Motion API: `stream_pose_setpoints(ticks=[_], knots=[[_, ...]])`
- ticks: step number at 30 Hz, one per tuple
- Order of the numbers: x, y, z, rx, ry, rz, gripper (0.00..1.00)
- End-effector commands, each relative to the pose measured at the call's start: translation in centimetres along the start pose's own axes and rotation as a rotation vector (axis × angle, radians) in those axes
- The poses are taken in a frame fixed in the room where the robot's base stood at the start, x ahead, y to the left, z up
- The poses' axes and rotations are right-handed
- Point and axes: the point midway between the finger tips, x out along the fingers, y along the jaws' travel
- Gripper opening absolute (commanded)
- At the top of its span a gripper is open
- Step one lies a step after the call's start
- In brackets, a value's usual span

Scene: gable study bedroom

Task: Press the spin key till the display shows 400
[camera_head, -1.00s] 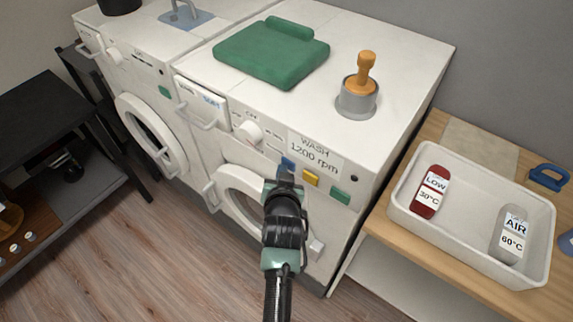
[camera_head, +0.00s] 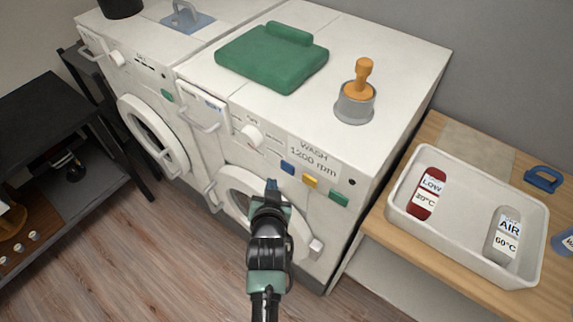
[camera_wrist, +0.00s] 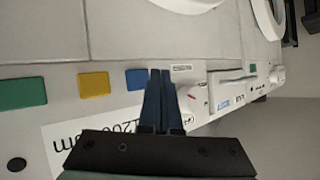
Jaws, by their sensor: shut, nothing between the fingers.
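The front washing machine's display (camera_head: 313,160) reads "WASH 1200 rpm". Below it sit a blue key (camera_head: 287,168), a yellow key (camera_head: 309,181) and a green key (camera_head: 338,198). I cannot read which one is the spin key. In the wrist view the blue key (camera_wrist: 137,79), yellow key (camera_wrist: 94,84) and green key (camera_wrist: 22,93) line up left of the fingers, with the display (camera_wrist: 95,135) partly hidden by my gripper. My gripper (camera_head: 271,185) is shut and empty, in front of the machine, below and left of the blue key and apart from it.
A round dial (camera_head: 251,136) and a drawer handle (camera_head: 199,119) stick out left of the display. The round door (camera_head: 236,189) is behind my gripper. A white tray (camera_head: 397,207) with a red bottle (camera_head: 427,193) and a grey bottle (camera_head: 503,236) stands at right.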

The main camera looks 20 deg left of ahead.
Motion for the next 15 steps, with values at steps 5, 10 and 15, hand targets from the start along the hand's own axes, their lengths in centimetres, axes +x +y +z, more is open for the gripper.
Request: stream_pose_setpoints(ticks=[5,10,15], knots=[[-1.3,-0.9,0.8,-0.001,-0.002,0.000,0.00],[-1.7,-1.3,1.2,0.000,0.000,0.000,0.00],[-1.7,-1.3,1.2,0.000,0.000,0.000,0.00]])
